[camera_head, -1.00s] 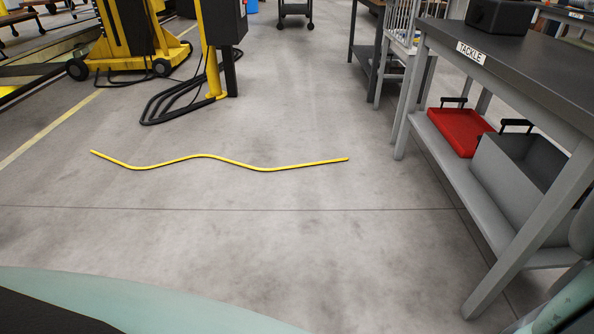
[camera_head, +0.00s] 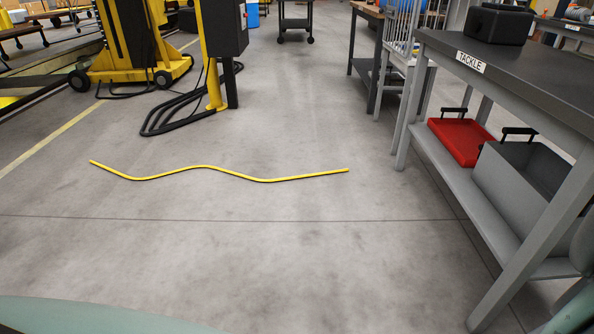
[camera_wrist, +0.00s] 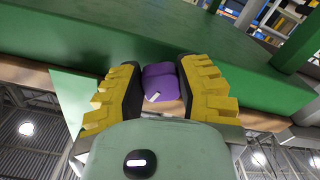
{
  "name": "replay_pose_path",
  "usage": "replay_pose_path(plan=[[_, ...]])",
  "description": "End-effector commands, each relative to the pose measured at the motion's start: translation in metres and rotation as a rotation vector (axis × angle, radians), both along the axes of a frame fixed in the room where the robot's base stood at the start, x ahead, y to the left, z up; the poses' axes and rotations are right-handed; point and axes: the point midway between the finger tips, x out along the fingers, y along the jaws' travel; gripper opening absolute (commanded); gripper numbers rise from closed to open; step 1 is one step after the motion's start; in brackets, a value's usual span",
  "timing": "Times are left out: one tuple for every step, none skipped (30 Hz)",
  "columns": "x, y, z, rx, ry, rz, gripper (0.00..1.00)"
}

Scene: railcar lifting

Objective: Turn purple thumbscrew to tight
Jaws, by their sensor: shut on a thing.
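The purple thumbscrew (camera_wrist: 159,84) shows in the wrist view, with a small white mark on its near face. My gripper (camera_wrist: 160,67) has two ridged yellow fingers with dark pads, one on each side of the thumbscrew. It is shut on the thumbscrew, which sits against the underside area of a green beam (camera_wrist: 75,35). The thumbscrew's threaded part is hidden. The head view shows neither the thumbscrew nor my gripper.
In the head view a yellow cable (camera_head: 205,168) lies on the open floor. The tackle bench (camera_head: 535,85) stands at right, with a red tray (camera_head: 462,141) and a grey box (camera_head: 520,175) on its lower shelf. A yellow wheeled jack (camera_head: 130,45) stands at back left.

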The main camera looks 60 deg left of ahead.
Motion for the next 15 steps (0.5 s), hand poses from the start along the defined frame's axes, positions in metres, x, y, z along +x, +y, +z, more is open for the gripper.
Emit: replay_pose_path(plan=[[-0.0002,-0.0001,-0.0043,0.049,-0.016,-0.002,0.00],[-0.0001,0.0000,-0.0042,0.073,-0.032,-0.002,0.00],[0.0000,0.0001,-0.0042,0.103,-0.053,-0.003,0.00],[0.0001,0.0003,-0.0042,0.126,-0.069,-0.003,0.00],[0.0002,0.0005,-0.0039,0.150,-0.085,-0.003,0.00],[0.0003,0.0007,-0.0039,0.181,-0.107,-0.004,0.00],[0.0005,0.0009,-0.0037,0.206,-0.124,-0.003,0.00],[0.0007,0.0012,-0.0036,0.227,-0.140,-0.003,0.00],[0.0009,0.0015,-0.0035,0.258,-0.161,-0.004,0.00],[0.0011,0.0018,-0.0036,0.283,-0.178,-0.003,0.00],[0.0012,0.0020,-0.0037,0.305,-0.193,-0.003,0.00],[0.0013,0.0023,-0.0039,0.338,-0.215,-0.003,0.00],[0.0016,0.0025,-0.0040,0.362,-0.230,-0.003,0.00],[0.0017,0.0027,-0.0041,0.385,-0.245,-0.003,0.00],[0.0019,0.0030,-0.0043,0.416,-0.266,-0.003,0.00]])
